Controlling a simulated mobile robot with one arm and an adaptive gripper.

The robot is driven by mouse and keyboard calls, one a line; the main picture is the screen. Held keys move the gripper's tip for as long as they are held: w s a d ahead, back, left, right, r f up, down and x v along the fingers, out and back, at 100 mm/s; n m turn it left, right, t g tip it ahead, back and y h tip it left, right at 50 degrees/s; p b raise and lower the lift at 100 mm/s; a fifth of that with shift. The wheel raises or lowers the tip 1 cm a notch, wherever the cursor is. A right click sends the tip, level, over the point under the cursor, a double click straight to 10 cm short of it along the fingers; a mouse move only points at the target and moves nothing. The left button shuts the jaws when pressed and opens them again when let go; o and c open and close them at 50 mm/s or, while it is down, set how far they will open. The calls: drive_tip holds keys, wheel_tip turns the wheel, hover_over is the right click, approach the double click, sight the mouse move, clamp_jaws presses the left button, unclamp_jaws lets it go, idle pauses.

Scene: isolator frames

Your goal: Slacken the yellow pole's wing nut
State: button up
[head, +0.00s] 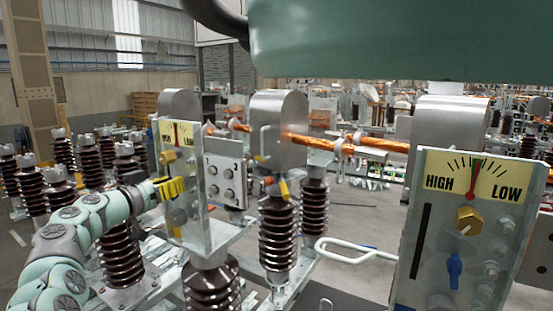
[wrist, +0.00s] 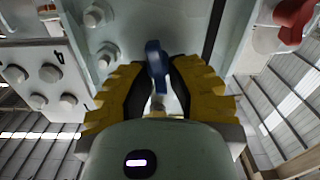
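My gripper (head: 170,188) has ridged yellow fingers and is at the left gauge panel (head: 196,226), reaching in from the left. In the wrist view my gripper (wrist: 158,78) has its fingers converging on both sides of a blue wing nut (wrist: 155,60). The dark inner pads appear to touch the nut near the tips. The fingers hide this nut in the head view. Another blue wing nut (head: 454,268) sits below a gold knob (head: 469,219) on the right gauge panel (head: 416,284). I cannot tell which pole is the yellow one.
A bolted plate (head: 224,147) stands right of the left panel, and it also shows in the wrist view (wrist: 57,58). A red part (wrist: 293,18) is at the wrist view's upper right. Ribbed brown insulators (head: 278,232) and a white bent handle (head: 345,257) stand around the panels.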

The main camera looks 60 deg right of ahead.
clamp_jaws()
